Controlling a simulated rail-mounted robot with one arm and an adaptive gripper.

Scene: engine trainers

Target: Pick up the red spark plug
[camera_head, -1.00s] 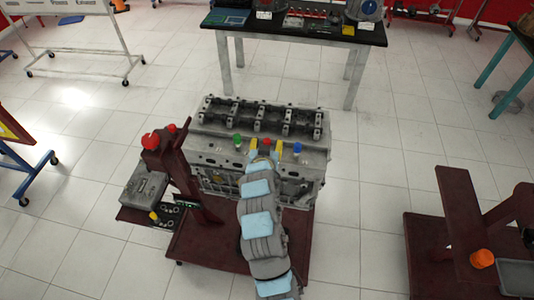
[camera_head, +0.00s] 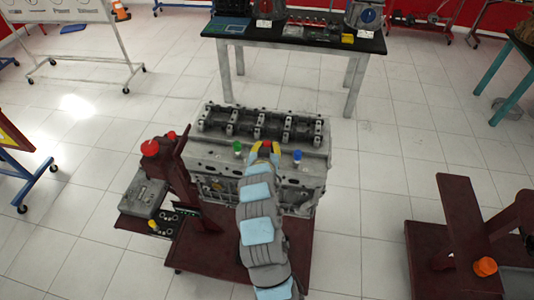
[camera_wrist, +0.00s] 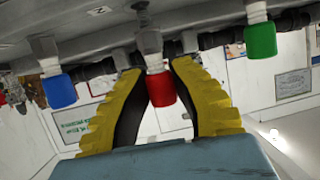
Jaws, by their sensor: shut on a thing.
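The red spark plug (camera_head: 267,144) stands in the front row of the grey engine block (camera_head: 190,158), between a green plug (camera_head: 238,147) and a blue plug (camera_head: 298,155). My gripper (camera_head: 264,147) reaches it from the front, with one yellow finger on each side. In the wrist view, the red cap (camera_wrist: 162,90) sits between the yellow fingertips (camera_wrist: 158,72), and my gripper is shut on it. The plug's pale upper part still meets the engine there. The green plug (camera_wrist: 260,41) and the blue plug (camera_wrist: 60,90) stand clear of the fingers.
The engine rests on a dark red stand (camera_head: 215,248) with a red-knobbed post (camera_head: 150,148) at left. A black-topped table (camera_head: 300,42) stands behind. Another dark red stand (camera_head: 465,225) with an orange knob is at right. Tiled floor is free between them.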

